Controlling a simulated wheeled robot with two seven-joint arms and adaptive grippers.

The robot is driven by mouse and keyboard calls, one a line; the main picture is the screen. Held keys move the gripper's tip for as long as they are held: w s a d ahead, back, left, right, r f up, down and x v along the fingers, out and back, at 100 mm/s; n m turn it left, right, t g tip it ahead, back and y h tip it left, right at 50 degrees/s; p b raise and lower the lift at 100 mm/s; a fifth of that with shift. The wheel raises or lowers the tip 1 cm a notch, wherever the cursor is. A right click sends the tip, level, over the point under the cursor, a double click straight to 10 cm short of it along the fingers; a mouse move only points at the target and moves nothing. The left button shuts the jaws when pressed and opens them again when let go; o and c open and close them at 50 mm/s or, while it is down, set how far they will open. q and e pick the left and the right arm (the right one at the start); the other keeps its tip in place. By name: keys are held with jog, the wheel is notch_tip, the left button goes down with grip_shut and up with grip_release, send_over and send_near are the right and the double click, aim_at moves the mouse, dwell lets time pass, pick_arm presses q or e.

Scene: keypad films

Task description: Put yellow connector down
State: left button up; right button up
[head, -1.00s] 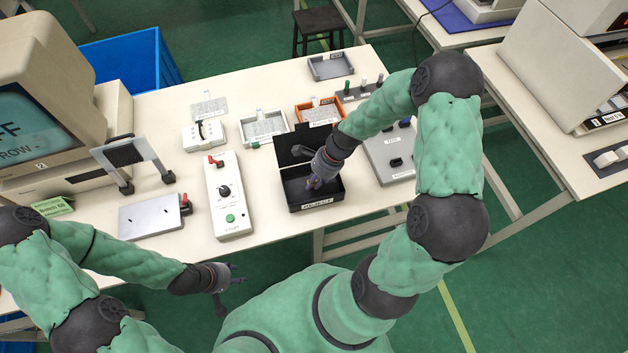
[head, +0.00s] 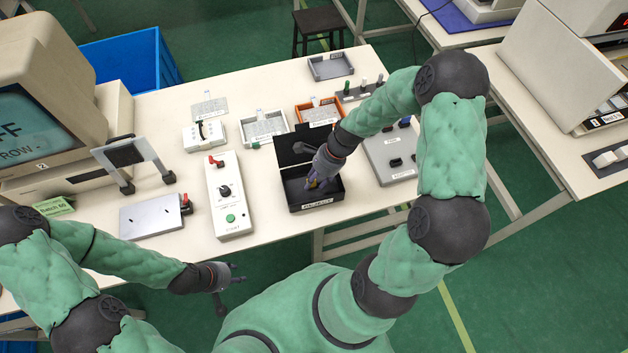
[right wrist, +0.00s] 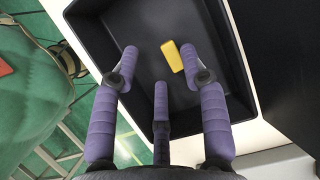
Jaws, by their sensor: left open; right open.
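The yellow connector (right wrist: 172,56) lies on the floor of a black open box (right wrist: 80,29) in the right wrist view. The box also shows in the head view (head: 334,201), with a label on its front. My right gripper (right wrist: 163,62) is open over the box, its purple fingers spread, with the connector between and just beyond the two upper fingertips, close to the right one. In the head view the right gripper (head: 320,180) hides the connector. My left gripper (head: 236,274) is open and empty, off the table's front edge.
A white control box (head: 229,192) with a knob and green button stands left of the black box. A grey tray (head: 263,128), an orange tray (head: 318,111) and a grey connector panel (head: 392,158) are close by. A monitor (head: 40,100) fills the far left.

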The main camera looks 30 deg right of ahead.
pick_arm(q)
notch_tip(320, 180, up, 3)
jog(key=p, duration=0.3)
jog(key=shift+r, duration=0.2)
pick_arm(e)
jog(key=v, duration=1)
jog(key=shift+r, duration=0.4)
jog(key=shift+s+d, duration=0.1)
jog(key=shift+d, duration=0.05)
